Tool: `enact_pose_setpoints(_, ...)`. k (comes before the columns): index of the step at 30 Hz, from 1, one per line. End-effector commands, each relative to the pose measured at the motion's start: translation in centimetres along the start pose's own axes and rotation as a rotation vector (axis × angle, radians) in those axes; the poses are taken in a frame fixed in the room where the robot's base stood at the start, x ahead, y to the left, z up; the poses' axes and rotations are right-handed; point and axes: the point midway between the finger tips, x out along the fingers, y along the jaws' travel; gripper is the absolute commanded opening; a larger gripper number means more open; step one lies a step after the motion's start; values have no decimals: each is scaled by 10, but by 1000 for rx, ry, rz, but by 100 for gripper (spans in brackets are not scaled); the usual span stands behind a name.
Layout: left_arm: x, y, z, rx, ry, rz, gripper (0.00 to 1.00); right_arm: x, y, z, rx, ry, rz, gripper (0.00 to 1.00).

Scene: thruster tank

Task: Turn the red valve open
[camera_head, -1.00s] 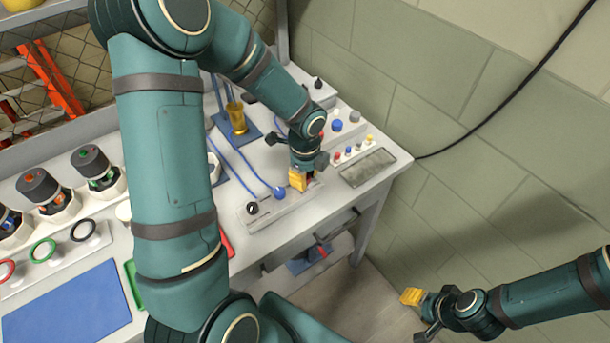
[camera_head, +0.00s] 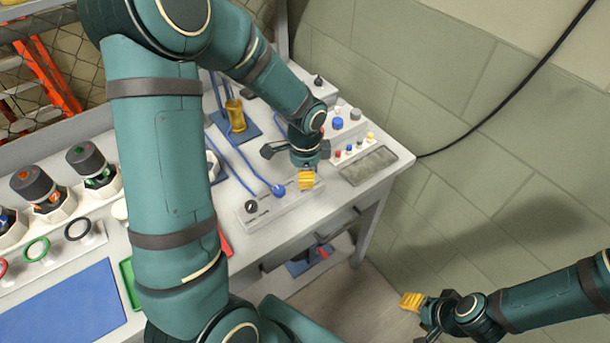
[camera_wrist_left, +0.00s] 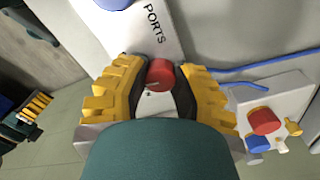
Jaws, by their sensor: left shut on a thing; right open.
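The red valve (camera_wrist_left: 159,73) is a short red cylinder with a light mark on its side, at the centre of the left wrist view. My left gripper (camera_wrist_left: 159,86) has its yellow ridged fingers on either side of it, shut on it. In the head view the left gripper (camera_head: 307,180) is at the right end of the white ports strip (camera_head: 262,217) on the bench, and hides the red valve there. My right gripper (camera_head: 411,301) is open and empty, low on the right over the floor, away from the bench.
The strip also carries a black knob (camera_head: 251,206) and a blue one (camera_head: 278,190), with a blue hose beside it. Behind stand a strip of small coloured knobs (camera_head: 352,151) and a grey tray (camera_head: 368,166). The tiled wall (camera_head: 480,190) is on the right.

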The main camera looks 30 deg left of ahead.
Motion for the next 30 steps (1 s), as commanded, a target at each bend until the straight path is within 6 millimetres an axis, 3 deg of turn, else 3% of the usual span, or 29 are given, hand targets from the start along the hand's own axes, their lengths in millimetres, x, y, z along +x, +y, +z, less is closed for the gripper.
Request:
enact_pose_setpoints(18,1,0,0,-579,0,0,0,14,5,-2,-1,7,0,47)
enact_pose_setpoints(30,1,0,0,-858,-1,1,0,16,6,-2,-1,9,0,47)
